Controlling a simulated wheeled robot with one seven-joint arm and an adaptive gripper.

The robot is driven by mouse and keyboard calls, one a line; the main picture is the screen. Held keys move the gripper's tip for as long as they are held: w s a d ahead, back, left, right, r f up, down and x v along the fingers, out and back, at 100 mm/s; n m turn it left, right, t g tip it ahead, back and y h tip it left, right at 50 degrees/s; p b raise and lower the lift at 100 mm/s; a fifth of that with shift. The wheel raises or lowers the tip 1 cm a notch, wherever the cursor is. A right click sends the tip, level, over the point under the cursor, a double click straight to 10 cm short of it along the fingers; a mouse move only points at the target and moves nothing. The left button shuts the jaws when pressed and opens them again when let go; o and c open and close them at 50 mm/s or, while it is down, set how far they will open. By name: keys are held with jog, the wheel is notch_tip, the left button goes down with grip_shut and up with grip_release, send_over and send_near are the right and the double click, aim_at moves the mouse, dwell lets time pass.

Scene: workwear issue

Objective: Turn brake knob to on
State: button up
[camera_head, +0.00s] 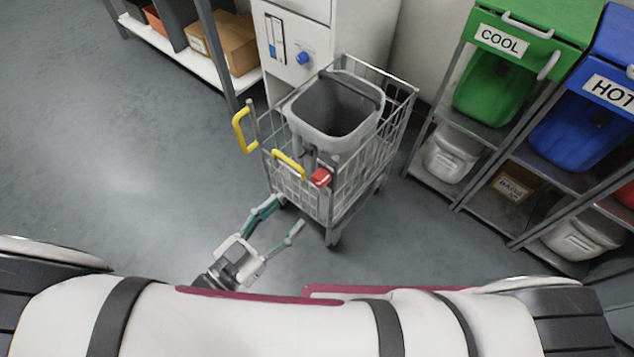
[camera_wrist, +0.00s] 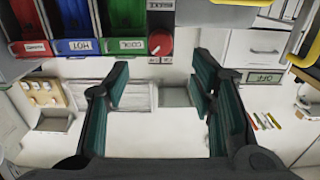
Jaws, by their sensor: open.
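The brake knob (camera_head: 320,177) is a small red part on the near side of the wire cart (camera_head: 352,190), below the grey bin. In the wrist view the red round knob (camera_wrist: 160,42) has a pale pointer mark, with a partly cut-off label (camera_wrist: 160,4) above it. My gripper (camera_head: 284,217) is open and empty, low in front of the cart, apart from the knob. In the wrist view its two green-padded fingers (camera_wrist: 165,92) stand wide apart, with the knob above the gap between them.
The cart has yellow handles (camera_head: 288,163) and a grey bin (camera_head: 335,112). Green (camera_head: 490,85) and blue (camera_head: 575,130) bins sit on a rack at right. Floor at left is clear.

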aim_at(316, 183)
jog(key=b+x, duration=0.2)
jog(key=x, duration=0.8)
jog(key=shift+w+d, duration=0.2)
jog(key=shift+w, duration=0.1)
jog(key=shift+c, duration=0.2)
jog(key=c, duration=1.1)
